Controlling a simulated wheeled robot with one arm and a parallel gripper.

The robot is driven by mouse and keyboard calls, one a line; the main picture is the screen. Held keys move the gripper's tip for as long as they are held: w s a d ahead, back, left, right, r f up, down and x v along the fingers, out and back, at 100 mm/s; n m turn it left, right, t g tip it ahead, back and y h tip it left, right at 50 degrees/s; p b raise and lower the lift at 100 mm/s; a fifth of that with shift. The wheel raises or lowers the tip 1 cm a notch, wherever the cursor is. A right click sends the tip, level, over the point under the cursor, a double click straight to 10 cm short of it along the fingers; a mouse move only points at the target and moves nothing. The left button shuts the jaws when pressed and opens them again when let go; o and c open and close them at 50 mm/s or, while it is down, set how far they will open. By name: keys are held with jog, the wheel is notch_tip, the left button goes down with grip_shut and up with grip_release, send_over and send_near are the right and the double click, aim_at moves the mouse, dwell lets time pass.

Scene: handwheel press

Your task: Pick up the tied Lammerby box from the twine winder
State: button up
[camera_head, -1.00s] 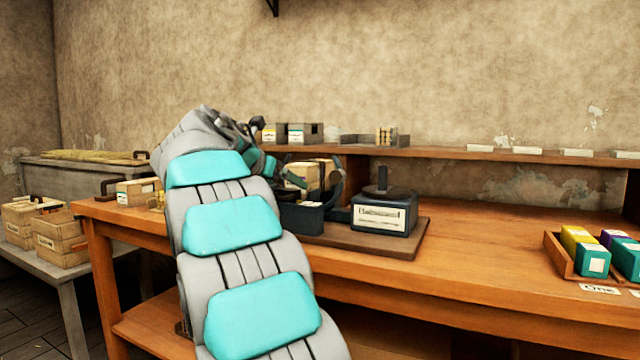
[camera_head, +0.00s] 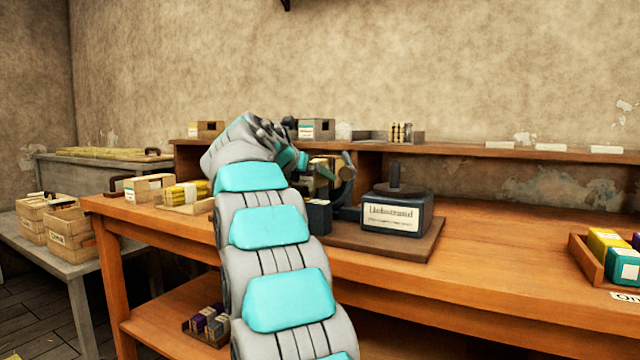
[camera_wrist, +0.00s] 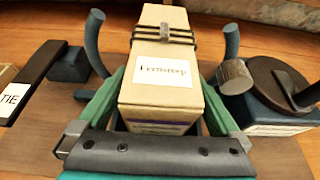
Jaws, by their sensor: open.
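In the wrist view a tan box (camera_wrist: 165,95) has dark twine around its far end and a white label that seems to read "Fernstoep", not Lammerby. It sits in the twine winder (camera_wrist: 90,45), between dark blue curved arms. My gripper (camera_wrist: 163,88) is open, with a green finger along each side of the box; I cannot tell whether they touch it. In the head view the box (camera_head: 322,168) and the winder (camera_head: 346,182) are partly hidden behind my arm, and so is most of my gripper.
A dark bar marked TIE (camera_wrist: 38,82) lies left of the winder. A dark labelled twine canister (camera_head: 396,212) stands close on its right. A tray of coloured boxes (camera_head: 590,262) is at the right. Labelled crates (camera_head: 70,235) stand on the left table. The bench middle-right is clear.

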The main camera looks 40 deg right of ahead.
jog(key=shift+x, duration=1)
jog(key=c, duration=1.3)
jog(key=shift+r, duration=0.2)
